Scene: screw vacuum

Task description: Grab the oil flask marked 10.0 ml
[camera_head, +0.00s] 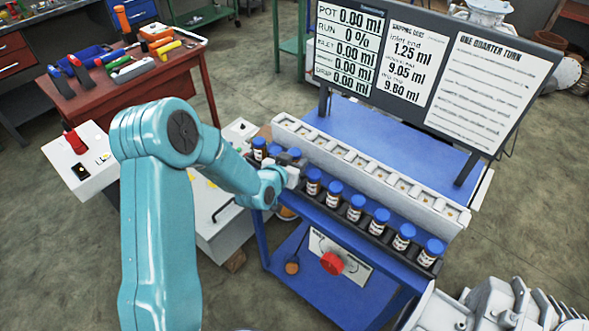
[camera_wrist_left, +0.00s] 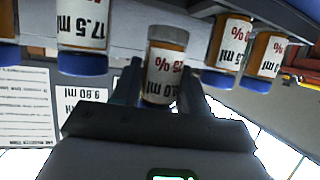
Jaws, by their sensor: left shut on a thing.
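My left gripper (camera_head: 290,172) is at the left part of a row of amber flasks with blue caps on the cart. In the left wrist view, which is upside down, its two fingers (camera_wrist_left: 160,90) are shut on an amber flask (camera_wrist_left: 166,62). Its label ends in ".0 ml" with a percent line; the first digits are partly hidden, so I cannot read the full value. My right gripper is not in view.
The flasks stand in a dark rack before a pale slotted bar (camera_head: 375,168) on the blue cart (camera_head: 345,285). A board with readings (camera_head: 425,70) rises behind. A red tool table (camera_head: 130,80) is at the left.

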